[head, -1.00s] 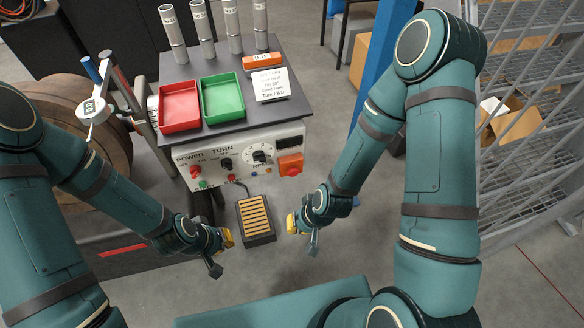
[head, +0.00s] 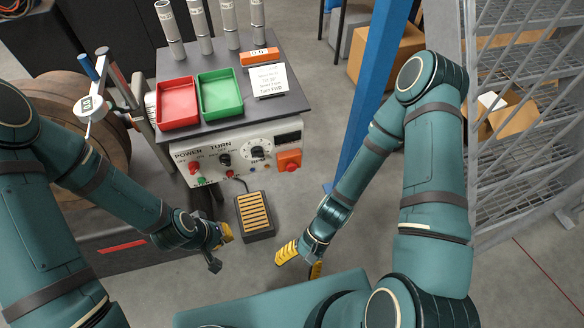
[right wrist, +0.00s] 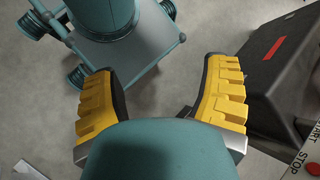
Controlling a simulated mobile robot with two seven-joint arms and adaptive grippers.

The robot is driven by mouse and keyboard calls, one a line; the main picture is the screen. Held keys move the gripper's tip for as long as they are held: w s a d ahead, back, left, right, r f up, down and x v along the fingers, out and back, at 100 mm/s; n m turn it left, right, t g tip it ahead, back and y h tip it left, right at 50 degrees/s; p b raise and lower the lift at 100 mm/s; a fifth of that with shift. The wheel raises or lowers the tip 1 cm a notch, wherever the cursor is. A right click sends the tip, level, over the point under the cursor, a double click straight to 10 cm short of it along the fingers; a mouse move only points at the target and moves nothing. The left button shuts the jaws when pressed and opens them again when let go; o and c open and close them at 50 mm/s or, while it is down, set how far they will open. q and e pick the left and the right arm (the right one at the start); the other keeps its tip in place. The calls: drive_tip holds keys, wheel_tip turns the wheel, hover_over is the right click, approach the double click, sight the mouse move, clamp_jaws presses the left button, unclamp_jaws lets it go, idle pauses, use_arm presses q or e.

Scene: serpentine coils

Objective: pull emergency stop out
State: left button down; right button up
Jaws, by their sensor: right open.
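The emergency stop is a red knob (head: 292,167) on an orange box at the right end of the control panel's front face. No gripper touches it. My right gripper (head: 301,262) is open and empty, below and in front of the panel. In the right wrist view its two yellow fingers (right wrist: 161,95) stand wide apart with nothing between them. My left gripper (head: 222,248) appears open and empty, left of the foot pedal and below the panel.
The panel (head: 235,152) also carries a dial, switches and a red button at left. A red tray (head: 178,103) and green tray (head: 220,97) sit on top. A pedal (head: 255,215) lies below. A blue post (head: 375,90) and wire cage stand right.

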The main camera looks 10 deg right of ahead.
sight(292, 170)
drive_tip(key=a+r+m+y, duration=0.2)
drive_tip(key=a+m+y, duration=0.2)
drive_tip(key=a+y, duration=0.2)
drive_tip(key=w+a+r+m+t+y, duration=0.1)
drive_tip(key=w+r+m+t+y, duration=0.3)
drive_tip(key=w+m+t, duration=0.6)
drive_tip(key=w+d+f+m+t+h+p, duration=0.1)
drive_tip(key=w+d+f+m+t+h, duration=0.3)
drive_tip(key=d+m+t+h, duration=0.3)
drive_tip(key=w+d+f+m+t+h, duration=0.5)
drive_tip(key=d+m+t+h, duration=0.15)
drive_tip(key=h, duration=0.25)
drive_tip(key=shift+g, duration=0.45)
drive_tip(key=w+b, duration=0.1)
drive_tip(key=w, duration=1.2)
drive_tip(key=shift+d+r+b, duration=0.1)
drive_tip(key=shift+r+b, duration=0.05)
drive_tip(key=shift+b, duration=0.15)
